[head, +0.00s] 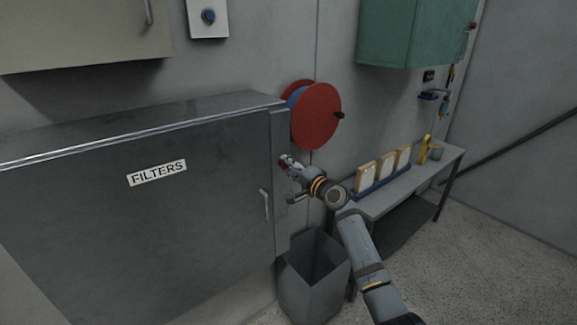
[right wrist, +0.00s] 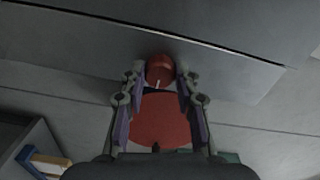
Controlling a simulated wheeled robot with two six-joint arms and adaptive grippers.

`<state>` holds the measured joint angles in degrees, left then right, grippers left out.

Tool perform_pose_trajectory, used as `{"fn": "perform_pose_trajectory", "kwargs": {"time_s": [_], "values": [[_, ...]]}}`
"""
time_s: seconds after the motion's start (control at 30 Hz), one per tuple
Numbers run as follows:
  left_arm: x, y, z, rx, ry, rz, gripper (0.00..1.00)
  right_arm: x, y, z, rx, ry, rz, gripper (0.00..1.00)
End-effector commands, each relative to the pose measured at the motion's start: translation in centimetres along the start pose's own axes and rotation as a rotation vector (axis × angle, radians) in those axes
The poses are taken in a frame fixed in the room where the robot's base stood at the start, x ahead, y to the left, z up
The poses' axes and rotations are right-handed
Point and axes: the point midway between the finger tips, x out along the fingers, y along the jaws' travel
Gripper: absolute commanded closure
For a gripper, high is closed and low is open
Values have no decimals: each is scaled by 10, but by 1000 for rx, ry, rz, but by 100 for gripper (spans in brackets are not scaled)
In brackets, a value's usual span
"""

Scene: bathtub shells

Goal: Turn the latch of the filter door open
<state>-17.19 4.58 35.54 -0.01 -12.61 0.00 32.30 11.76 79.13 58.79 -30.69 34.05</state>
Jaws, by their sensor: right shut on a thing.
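The filter door (head: 110,225) is a dark grey panel labelled FILTERS, on the cabinet at the left of the head view. It looks closed. My right gripper (head: 287,163) is at the narrow strip on the cabinet's right side and hides the latch there. In the right wrist view the latch is a red round knob (right wrist: 160,68) with a white mark. The fingers of my right gripper (right wrist: 160,80) are shut on it, one on each side. My left gripper is not in view.
A grey handle (head: 265,203) is at the door's right edge. A red hose reel (head: 316,116) is on the wall behind my gripper. A grey bin (head: 312,285) stands below my arm. A bench (head: 440,163) with framed filters is at the right. The floor at right is clear.

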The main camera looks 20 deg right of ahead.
Motion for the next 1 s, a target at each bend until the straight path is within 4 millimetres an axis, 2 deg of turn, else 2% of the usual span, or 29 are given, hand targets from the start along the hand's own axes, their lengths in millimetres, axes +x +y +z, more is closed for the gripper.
{"fn": "perform_pose_trajectory", "kwargs": {"time_s": [0.37,0.4,0.57,0.87,1.0], "values": [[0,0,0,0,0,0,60,0,2,0,6,-1,2,100],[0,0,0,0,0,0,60,0,2,0,6,-1,2,66],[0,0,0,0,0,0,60,0,1,0,5,0,2,46],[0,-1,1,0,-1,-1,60,-2,1,0,3,0,1,46],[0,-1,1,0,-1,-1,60,-19,2,0,0,1,3,46]]}}
